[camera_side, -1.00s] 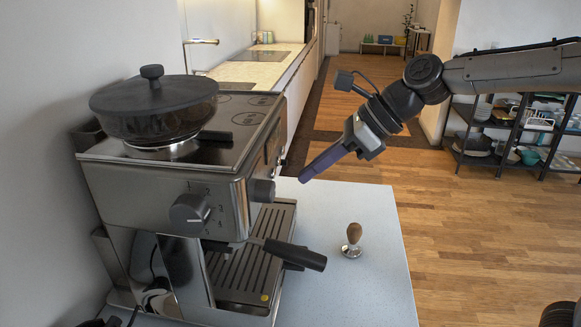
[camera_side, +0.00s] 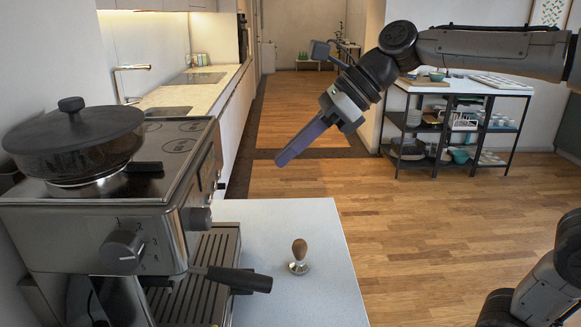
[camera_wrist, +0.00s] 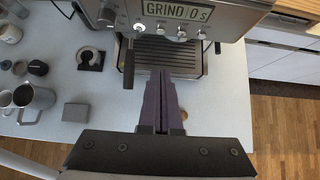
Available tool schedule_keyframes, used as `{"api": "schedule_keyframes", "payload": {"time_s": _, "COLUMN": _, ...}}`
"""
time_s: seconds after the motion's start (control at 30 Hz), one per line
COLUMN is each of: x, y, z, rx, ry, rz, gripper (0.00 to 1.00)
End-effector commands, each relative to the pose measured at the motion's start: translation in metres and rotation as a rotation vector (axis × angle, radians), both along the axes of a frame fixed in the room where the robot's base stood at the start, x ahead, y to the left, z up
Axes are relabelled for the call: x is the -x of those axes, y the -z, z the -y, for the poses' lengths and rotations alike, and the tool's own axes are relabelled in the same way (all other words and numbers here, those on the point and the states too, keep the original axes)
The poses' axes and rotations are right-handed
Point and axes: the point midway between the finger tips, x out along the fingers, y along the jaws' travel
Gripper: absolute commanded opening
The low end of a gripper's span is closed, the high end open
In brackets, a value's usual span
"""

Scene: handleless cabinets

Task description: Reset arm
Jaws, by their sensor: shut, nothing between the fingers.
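My gripper (camera_side: 281,160) is shut and empty, held in the air above the far edge of the counter and pointing down to the left. Its purple fingers are pressed together in the wrist view (camera_wrist: 161,76). The coffee machine (camera_side: 105,235) stands on the counter at the left, with its portafilter handle (camera_side: 240,279) sticking out to the right. A tamper (camera_side: 299,258) with a wooden knob stands upright on the counter, apart from my gripper. In the wrist view my fingers cover part of the machine's drip tray (camera_wrist: 187,53).
The counter (camera_side: 290,222) is bare around the tamper. The wrist view shows metal jugs (camera_wrist: 35,100), a grey block (camera_wrist: 76,112) and a small round item on a dark stand (camera_wrist: 90,58) left of the fingers. A shelf unit (camera_side: 455,120) stands behind at right.

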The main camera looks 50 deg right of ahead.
Motion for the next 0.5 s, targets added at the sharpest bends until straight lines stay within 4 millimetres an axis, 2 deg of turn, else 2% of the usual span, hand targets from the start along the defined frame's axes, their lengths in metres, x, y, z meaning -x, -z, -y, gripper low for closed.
{"api": "schedule_keyframes", "payload": {"time_s": 0.13, "x": 0.002, "y": -0.004, "z": 0.000, "rx": -0.001, "ry": 0.000, "rz": 0.011, "gripper": 0.00}}
{"api": "schedule_keyframes", "payload": {"time_s": 0.23, "x": 0.015, "y": -0.014, "z": 0.000, "rx": 0.001, "ry": 0.001, "rz": 0.042, "gripper": 0.00}}
{"api": "schedule_keyframes", "payload": {"time_s": 0.33, "x": 0.042, "y": -0.010, "z": 0.007, "rx": 0.049, "ry": -0.009, "rz": 0.066, "gripper": 0.00}}
{"api": "schedule_keyframes", "payload": {"time_s": 0.4, "x": 0.066, "y": 0.003, "z": 0.016, "rx": 0.159, "ry": -0.082, "rz": 0.119, "gripper": 0.00}}
{"api": "schedule_keyframes", "payload": {"time_s": 0.5, "x": 0.092, "y": 0.023, "z": 0.029, "rx": 0.339, "ry": -0.227, "rz": 0.198, "gripper": 0.00}}
